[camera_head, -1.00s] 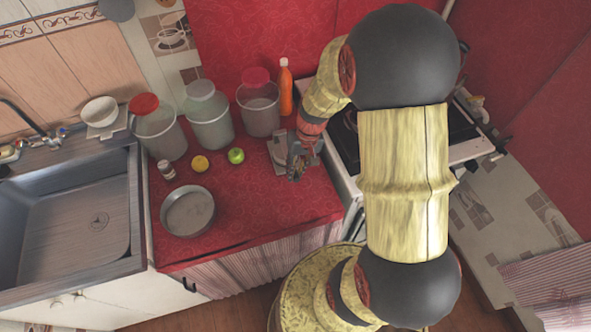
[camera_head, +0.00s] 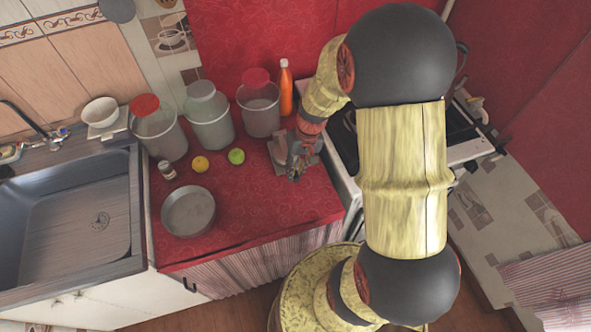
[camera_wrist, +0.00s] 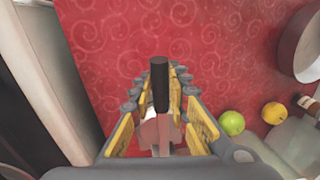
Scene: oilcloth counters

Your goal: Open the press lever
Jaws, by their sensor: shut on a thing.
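The press (camera_head: 277,153) is a grey device at the right end of the red counter, mostly hidden behind my gripper in the head view. Its lever (camera_wrist: 159,85) has a black handle and stands between my fingers in the wrist view, with paler parts of the press (camera_wrist: 158,133) below it. My gripper (camera_head: 297,168) is at the press, shut on the lever, with yellow-padded fingers on either side of it; the wrist view also shows my gripper (camera_wrist: 161,100). The exact contact is hard to see.
A green apple (camera_head: 236,156), a lemon (camera_head: 200,164), a small shaker (camera_head: 166,170) and a round pan (camera_head: 188,211) lie left of the press. Jars (camera_head: 208,118) and an orange bottle (camera_head: 285,90) stand behind. The stove (camera_head: 345,140) is close on the right. The counter's front is clear.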

